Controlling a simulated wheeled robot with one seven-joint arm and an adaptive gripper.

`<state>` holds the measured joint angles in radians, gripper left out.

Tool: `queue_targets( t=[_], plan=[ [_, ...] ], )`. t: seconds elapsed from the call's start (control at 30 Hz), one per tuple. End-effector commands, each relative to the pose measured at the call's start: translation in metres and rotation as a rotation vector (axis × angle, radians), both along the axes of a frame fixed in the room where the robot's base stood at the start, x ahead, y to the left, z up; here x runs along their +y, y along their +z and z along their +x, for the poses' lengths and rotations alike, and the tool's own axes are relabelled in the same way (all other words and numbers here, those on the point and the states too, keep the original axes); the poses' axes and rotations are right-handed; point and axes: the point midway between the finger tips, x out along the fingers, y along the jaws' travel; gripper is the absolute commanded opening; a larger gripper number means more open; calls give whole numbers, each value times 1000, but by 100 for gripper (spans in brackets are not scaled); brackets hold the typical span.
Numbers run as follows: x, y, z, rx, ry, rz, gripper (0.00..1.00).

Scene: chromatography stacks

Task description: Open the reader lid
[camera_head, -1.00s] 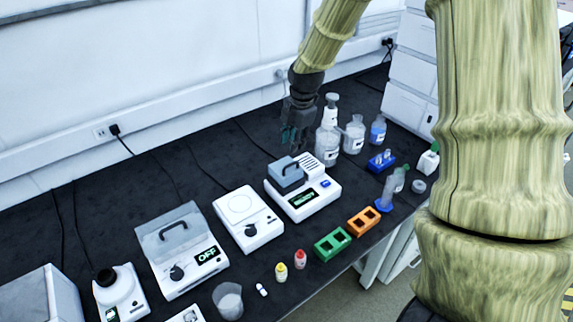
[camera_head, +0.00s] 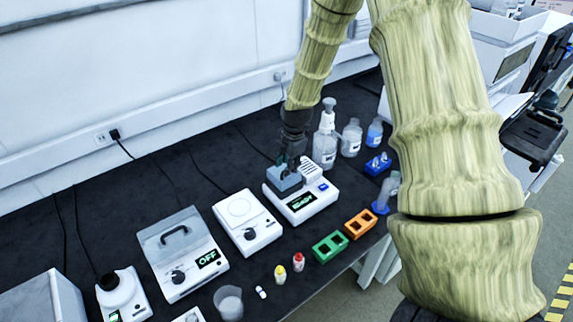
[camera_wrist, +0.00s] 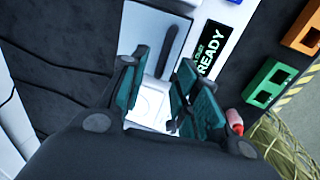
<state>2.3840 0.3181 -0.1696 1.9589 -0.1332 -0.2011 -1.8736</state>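The reader (camera_head: 313,203) is a white box with a green-lit display, which reads READY in the wrist view (camera_wrist: 210,50). Its grey lid (camera_head: 279,182) lies closed on the left part of its top. The lid's dark bar handle (camera_wrist: 170,48) shows in the wrist view; in the head view my gripper mostly hides it. My gripper (camera_head: 288,162) is just above the lid, pointing down. In the wrist view its teal fingers (camera_wrist: 163,68) are apart, with the handle appearing in the gap between them. I cannot tell whether they touch it.
A white stirrer-like device (camera_head: 247,222) stands left of the reader, then a lidded unit showing OFF (camera_head: 183,253). Bottles (camera_head: 325,150) stand close behind on the right. Green (camera_head: 330,247) and orange (camera_head: 360,223) racks are in front. The dark bench behind the reader is clear.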

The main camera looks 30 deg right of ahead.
Motion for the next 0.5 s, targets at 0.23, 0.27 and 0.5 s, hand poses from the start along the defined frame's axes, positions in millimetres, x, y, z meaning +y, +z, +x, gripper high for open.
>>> queue_targets(
  t=[0.23,0.27,0.5],
  plan=[
    [0,-13,2,0,0,0,31],
    [0,-13,2,0,0,0,31],
    [0,-15,3,0,0,0,31]
  ],
)
